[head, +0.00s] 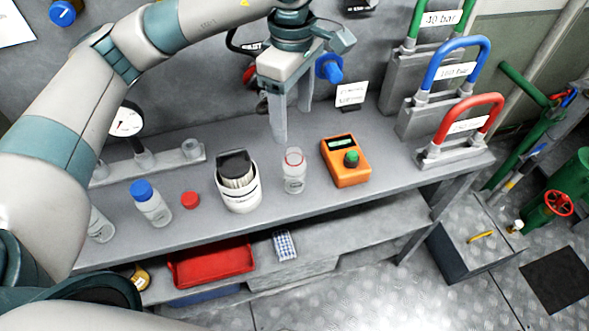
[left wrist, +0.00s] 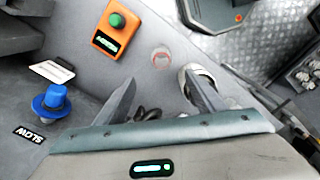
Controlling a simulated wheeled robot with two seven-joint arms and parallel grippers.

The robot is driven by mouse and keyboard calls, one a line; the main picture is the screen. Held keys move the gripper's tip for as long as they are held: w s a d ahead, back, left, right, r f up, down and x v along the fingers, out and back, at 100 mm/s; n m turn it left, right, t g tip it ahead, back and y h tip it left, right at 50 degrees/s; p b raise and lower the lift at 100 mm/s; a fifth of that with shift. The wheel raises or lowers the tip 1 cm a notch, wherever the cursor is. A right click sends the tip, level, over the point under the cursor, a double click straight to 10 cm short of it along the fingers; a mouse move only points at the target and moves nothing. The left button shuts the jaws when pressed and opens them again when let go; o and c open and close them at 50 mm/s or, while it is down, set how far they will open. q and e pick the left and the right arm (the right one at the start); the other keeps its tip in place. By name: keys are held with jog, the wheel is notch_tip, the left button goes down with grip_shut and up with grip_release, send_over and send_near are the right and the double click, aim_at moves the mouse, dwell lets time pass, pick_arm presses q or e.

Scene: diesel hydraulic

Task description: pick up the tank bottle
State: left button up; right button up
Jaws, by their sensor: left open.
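An open clear bottle with a red ring at its neck (head: 293,172) stands upright on the bench. It also shows from above in the left wrist view (left wrist: 161,58). A blue-capped clear bottle (head: 152,206) stands further left, and another clear bottle (head: 101,226) is partly hidden by my arm. I cannot read which one is the tank bottle. My left gripper (head: 292,124) is open and empty, pointing down above and behind the open bottle, apart from it. In the left wrist view its fingers (left wrist: 160,86) are spread, with the bottle beyond them. My right gripper is not in view.
On the bench (head: 330,204), an orange meter (head: 345,164) stands right of the open bottle, and a white tub of strips (head: 240,196) left. A loose red cap (head: 190,200) lies further left. A blue knob (head: 329,68) juts from the wall; colored-handled blocks (head: 465,130) stand at right.

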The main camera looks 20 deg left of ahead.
pick_arm(q)
jog(key=p, duration=0.2)
send_over(293, 151)
notch_tip(293, 151, down, 4)
jog(key=shift+s+f, duration=0.1)
notch_tip(293, 151, down, 5)
jog(key=shift+f+p, duration=0.15)
jog(key=shift+p, duration=0.7)
jog(key=shift+f, duration=0.7)
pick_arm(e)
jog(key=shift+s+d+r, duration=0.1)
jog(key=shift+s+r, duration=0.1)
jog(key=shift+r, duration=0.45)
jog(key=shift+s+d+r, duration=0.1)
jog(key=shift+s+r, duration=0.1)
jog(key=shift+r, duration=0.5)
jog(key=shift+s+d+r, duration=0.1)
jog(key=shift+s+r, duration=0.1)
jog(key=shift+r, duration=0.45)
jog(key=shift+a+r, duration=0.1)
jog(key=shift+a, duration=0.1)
pick_arm(q)
jog(key=shift+s+d+f+p, duration=0.1)
jog(key=shift+d+f+p, duration=0.05)
jog(key=shift+f+p, duration=1.6)
jog(key=shift+f, duration=0.85)
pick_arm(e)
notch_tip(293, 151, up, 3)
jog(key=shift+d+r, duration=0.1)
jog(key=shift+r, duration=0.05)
